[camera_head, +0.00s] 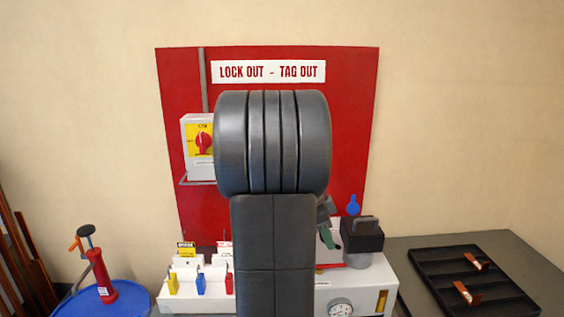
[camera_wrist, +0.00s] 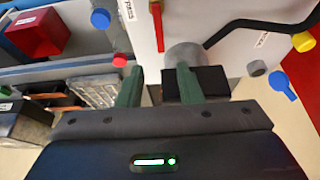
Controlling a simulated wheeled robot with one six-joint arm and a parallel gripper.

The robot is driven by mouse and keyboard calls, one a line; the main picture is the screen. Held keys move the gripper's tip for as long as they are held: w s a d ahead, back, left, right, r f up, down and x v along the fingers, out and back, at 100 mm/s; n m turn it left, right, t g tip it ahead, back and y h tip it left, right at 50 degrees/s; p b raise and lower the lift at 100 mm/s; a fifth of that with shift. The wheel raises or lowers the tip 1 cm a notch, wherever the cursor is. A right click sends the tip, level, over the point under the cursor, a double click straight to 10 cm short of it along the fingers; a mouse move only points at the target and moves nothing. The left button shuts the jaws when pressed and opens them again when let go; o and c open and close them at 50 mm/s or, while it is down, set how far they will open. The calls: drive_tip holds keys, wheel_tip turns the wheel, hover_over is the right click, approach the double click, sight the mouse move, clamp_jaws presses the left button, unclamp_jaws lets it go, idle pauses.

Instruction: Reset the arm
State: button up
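My arm rises through the middle of the camera_head view and hides much of the bench behind it. My gripper (camera_wrist: 158,78) shows in the wrist view as two green fingers standing apart, with no object visibly held between them. A black block (camera_wrist: 207,82) and a grey cylinder (camera_wrist: 185,53) on a white machine lie beyond the fingers; whether a finger touches them I cannot tell. In the camera_head view only a small green part of my gripper shows, just left of the black block (camera_head: 362,235).
A red lockout board (camera_head: 270,62) with a switch box (camera_head: 197,150) stands behind. A white bench unit (camera_head: 376,278) carries coloured tags and a gauge (camera_head: 340,308). A black tray (camera_head: 465,270) lies at right. A red pump (camera_head: 103,280) stands on a blue drum (camera_head: 130,300) at left.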

sight(339, 264)
drive_tip(key=x, duration=0.8)
drive_tip(key=shift+d+p, duration=0.1)
drive_tip(key=shift+p, duration=0.25)
drive_tip(key=shift+w+f+n+p, duration=0.1)
drive_tip(key=shift+n+p, duration=0.2)
drive_tip(key=shift+p, duration=0.15)
drive_tip(key=shift+f+b, duration=0.2)
drive_tip(key=shift+b, duration=0.4)
